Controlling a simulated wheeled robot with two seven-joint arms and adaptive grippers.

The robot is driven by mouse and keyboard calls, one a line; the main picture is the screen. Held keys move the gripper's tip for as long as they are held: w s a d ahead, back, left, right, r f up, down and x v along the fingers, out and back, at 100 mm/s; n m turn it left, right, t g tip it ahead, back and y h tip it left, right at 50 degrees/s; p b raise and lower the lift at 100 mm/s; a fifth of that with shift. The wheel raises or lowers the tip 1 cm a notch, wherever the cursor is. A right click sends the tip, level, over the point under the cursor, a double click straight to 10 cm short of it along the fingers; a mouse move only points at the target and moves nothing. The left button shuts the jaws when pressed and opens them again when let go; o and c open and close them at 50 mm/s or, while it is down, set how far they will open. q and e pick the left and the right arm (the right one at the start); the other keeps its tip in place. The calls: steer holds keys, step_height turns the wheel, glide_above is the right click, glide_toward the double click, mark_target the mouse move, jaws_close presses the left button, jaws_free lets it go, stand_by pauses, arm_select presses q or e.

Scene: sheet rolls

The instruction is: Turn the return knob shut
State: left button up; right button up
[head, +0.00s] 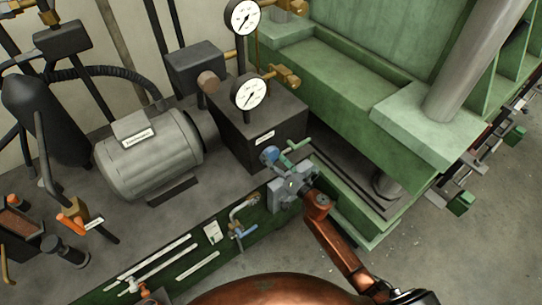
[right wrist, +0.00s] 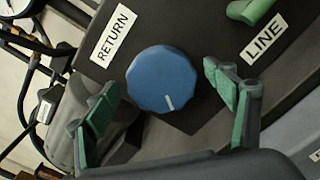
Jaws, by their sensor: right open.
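The blue return knob (right wrist: 162,80) is round with a faceted rim, beside a white RETURN label (right wrist: 113,36). Its white pointer line is at the lower part of its face, slightly right of centre. In the head view the knob (head: 269,156) shows at the front of a dark block. My right gripper (head: 291,187) is open in front of the block. In the right wrist view its green-padded fingers stand on either side of the knob, with visible gaps, and hold nothing. My left gripper is not in view.
A green lever (head: 299,145) is close to the right of the knob, by a LINE label (right wrist: 264,39). Two pressure gauges (head: 248,92) rise behind the block. A grey motor (head: 149,155) stands to the left. A green machine frame (head: 345,185) is close on the right.

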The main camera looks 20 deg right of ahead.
steer(key=shift+x, duration=0.95)
steer(key=shift+c, duration=0.3)
steer(key=c, duration=1.1)
